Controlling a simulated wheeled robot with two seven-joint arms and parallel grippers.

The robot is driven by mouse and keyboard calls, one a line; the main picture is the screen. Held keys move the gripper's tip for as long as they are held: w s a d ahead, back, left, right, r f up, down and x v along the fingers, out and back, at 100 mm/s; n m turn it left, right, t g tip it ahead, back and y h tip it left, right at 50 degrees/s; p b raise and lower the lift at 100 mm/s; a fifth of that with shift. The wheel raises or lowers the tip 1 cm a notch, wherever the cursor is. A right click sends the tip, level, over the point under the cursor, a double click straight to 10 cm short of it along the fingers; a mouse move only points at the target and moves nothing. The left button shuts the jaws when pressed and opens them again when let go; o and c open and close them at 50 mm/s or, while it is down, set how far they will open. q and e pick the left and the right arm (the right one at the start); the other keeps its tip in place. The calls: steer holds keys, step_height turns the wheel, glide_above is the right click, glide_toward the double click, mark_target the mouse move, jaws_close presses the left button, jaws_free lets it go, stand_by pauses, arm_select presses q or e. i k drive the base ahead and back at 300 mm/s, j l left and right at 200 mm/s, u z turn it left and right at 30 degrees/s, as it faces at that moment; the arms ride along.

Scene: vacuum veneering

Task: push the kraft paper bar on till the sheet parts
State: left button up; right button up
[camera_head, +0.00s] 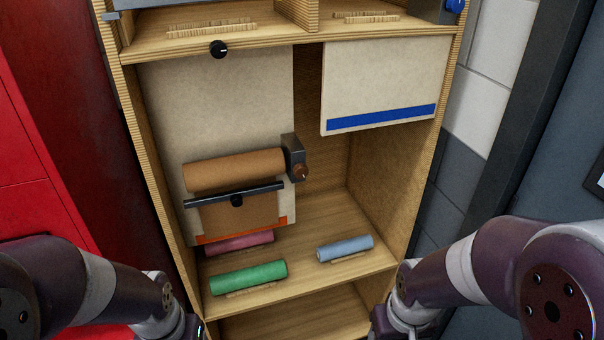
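The kraft paper roll (234,170) is mounted across a pale panel inside the wooden cabinet, with a dark bracket (293,158) at its right end. The brown kraft sheet (238,215) hangs below the bar, down to an orange strip (283,222) on the panel. The sheet looks whole and continuous with the paper behind the bar. Both my arms come in from the lower corners. Their gripper fingers are out of the frame, well below the bar.
Green (248,277), pink (239,243) and blue (345,248) rolls lie on the shelf below. A second panel with a blue strip (381,117) is at the upper right. Cabinet side walls (398,190) bound the space. The area before the bar is clear.

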mark_target(235, 196)
steer(key=i+l, duration=0.1)
steer(key=l, duration=0.2)
steer(key=i+l, duration=0.15)
steer(key=l, duration=0.15)
steer(key=i+l, duration=0.1)
steer(key=l, duration=0.2)
steer(key=i+l, duration=0.15)
steer(key=l, duration=0.15)
